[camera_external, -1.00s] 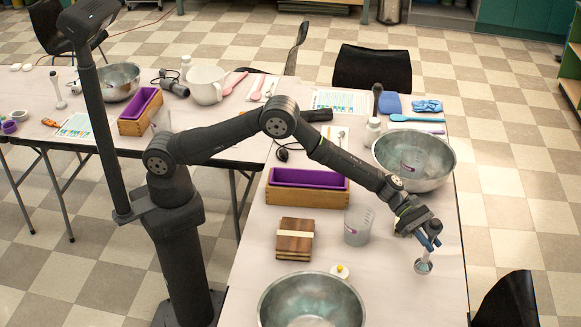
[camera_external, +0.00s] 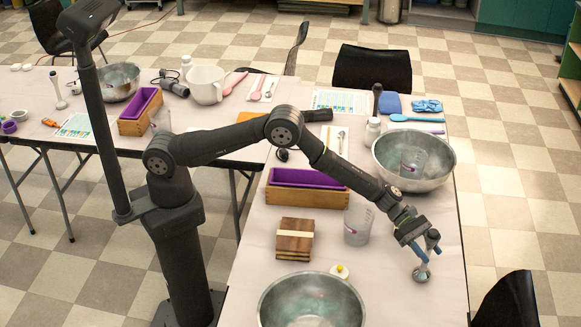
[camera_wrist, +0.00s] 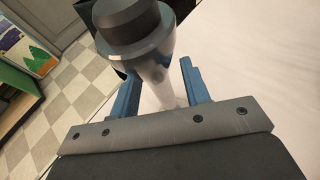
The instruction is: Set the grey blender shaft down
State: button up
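The grey blender shaft (camera_external: 422,272) is below my gripper (camera_external: 425,243) in the external view, with its flared end down. That end is at or just above the tabletop; I cannot tell which. In the wrist view the shaft (camera_wrist: 151,68) has a dark grey upper end and a paler stem. The fingers hide part of the stem in the external view.
A metal bowl (camera_external: 312,281) stands at the front, and another (camera_external: 443,180) at the back right holds a clear cup. A clear beaker (camera_external: 357,240), wooden blocks (camera_external: 283,254) and a wooden box with purple lining (camera_external: 306,204) stand left of my gripper. The table around the shaft is clear.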

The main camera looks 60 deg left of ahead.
jog(key=shift+a+r, duration=0.2)
jog(key=shift+r, duration=0.1)
jog(key=v, duration=1.1)
jog(key=shift+a, duration=0.3)
jog(key=shift+d, duration=0.1)
jog(key=x, duration=1.1)
jog(key=shift+d+f, duration=0.1)
jog(key=shift+d, duration=0.3)
jog(key=shift+d+r, duration=0.1)
jog(key=shift+r, duration=1.05)
